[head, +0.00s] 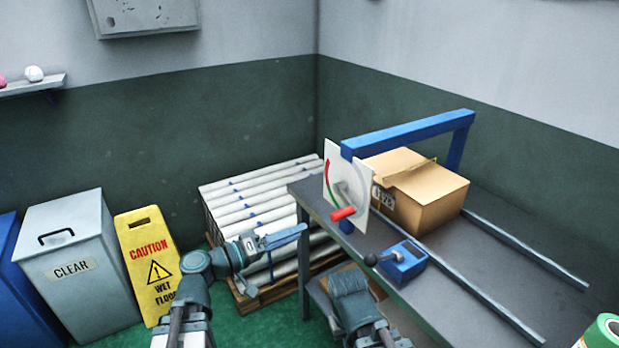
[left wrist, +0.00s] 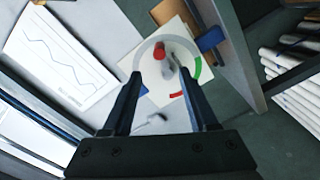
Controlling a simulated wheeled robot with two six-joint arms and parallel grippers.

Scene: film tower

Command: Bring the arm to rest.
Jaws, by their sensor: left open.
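My left gripper (head: 304,230) reaches in from the left, in front of the bench. In the left wrist view its two fingers stand apart with nothing between them (left wrist: 160,74). A white dial panel (head: 334,187) with a red-and-green arc and a red-handled lever (head: 343,213) stands just to the right of the fingertips, with a gap. The panel (left wrist: 148,92) and red handle (left wrist: 153,51) also lie beyond the fingertips in the left wrist view. Part of my right arm (head: 350,296) shows at the bottom; its gripper cannot be made out.
A grey bench (head: 490,265) carries a cardboard box (head: 425,200) under a blue frame (head: 410,132), and a blue lever block (head: 403,262). White rolls on a pallet (head: 255,196) stand behind. A yellow caution sign (head: 150,262) and grey bin (head: 75,265) stand left.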

